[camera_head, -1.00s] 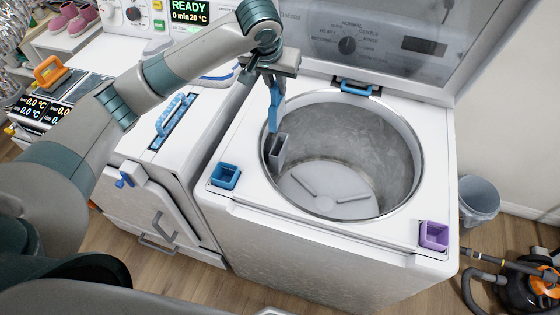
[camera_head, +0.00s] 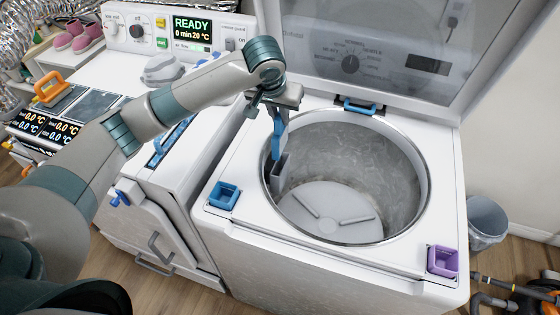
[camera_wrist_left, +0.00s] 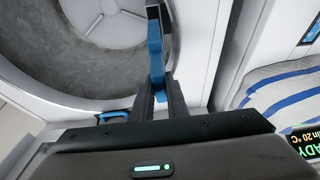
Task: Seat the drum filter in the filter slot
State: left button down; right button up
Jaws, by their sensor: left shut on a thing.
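The drum filter (camera_head: 278,135) is a narrow blue piece, held upright just inside the left rim of the washer's open drum. My left gripper (camera_head: 281,111) is shut on its upper end, above the rim. A grey box-like piece, which looks like the filter slot (camera_head: 279,172), is on the drum's left wall, right at the filter's lower end. I cannot tell how far the filter is inside it. In the left wrist view the blue filter (camera_wrist_left: 155,55) runs out from between the dark fingers (camera_wrist_left: 161,90). My right gripper is not in view.
The washer's drum (camera_head: 345,160) is otherwise open, with its lid (camera_head: 385,45) raised behind. A blue square cup (camera_head: 223,195) and a purple one (camera_head: 442,261) sit on the washer's front corners. Another white machine stands left, under my arm.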

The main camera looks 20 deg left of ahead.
aim_at(280, 147)
pick_arm(q)
notch_tip(280, 147, down, 11)
jog(key=p, duration=0.2)
jog(key=shift+f+p, duration=0.15)
jog(key=shift+p, duration=0.15)
jog(key=shift+f, duration=0.35)
jog(key=shift+f+p, duration=0.45)
jog(key=shift+f, duration=1.5)
jog(key=c, duration=2.2)
grip_release()
jog(key=shift+f, duration=0.1)
jog(key=shift+o, duration=0.9)
